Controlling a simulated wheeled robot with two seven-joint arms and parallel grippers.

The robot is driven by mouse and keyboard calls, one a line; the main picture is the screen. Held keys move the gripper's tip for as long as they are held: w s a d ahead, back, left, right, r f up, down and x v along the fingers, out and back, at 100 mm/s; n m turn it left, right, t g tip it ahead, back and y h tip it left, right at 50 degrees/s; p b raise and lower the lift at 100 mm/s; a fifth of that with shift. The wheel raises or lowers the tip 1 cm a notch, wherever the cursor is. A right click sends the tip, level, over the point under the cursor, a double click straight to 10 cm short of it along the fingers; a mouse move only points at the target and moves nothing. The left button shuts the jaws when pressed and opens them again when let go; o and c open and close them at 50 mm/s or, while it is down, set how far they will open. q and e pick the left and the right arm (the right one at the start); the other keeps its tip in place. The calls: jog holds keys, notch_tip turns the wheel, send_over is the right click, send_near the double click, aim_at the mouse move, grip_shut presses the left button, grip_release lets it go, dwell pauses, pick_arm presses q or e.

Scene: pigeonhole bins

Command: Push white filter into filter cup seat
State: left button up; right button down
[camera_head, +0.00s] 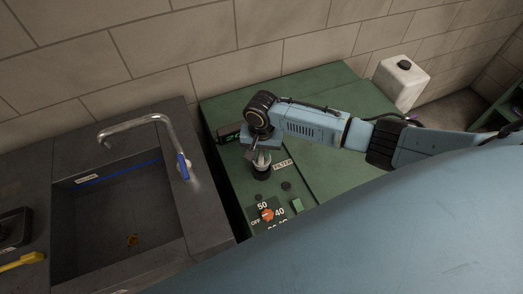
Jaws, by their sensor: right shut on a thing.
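My right gripper (257,151) points down over the green cabinet top. It is shut on the white filter (262,159), which shows only as a small pale piece below the jaws. The filter cup seat (261,173) is a dark round part directly under the filter, next to a label reading FILTER (283,165). The filter appears to be at the seat's mouth; I cannot tell how deep it sits. The gripper and wrist hide much of the filter. My left gripper is not in view.
The green cabinet (325,178) has an orange-red dial (267,215) and a green square button (297,205) in front. A dark display (229,133) stands beside the gripper. A sink (120,210) with a curved faucet (150,118) is left. A white canister (402,80) stands at the right.

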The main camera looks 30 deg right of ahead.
dwell(0.7)
jog(key=shift+p, duration=0.45)
jog(key=shift+f+b, duration=1.55)
jog(key=shift+f, duration=0.9)
jog(key=c, duration=1.3)
grip_release()
notch_tip(320, 180, up, 3)
jog(key=p, duration=0.3)
jog(key=shift+r+p, duration=0.1)
jog(key=shift+p, duration=0.2)
jog(key=shift+r, duration=0.9)
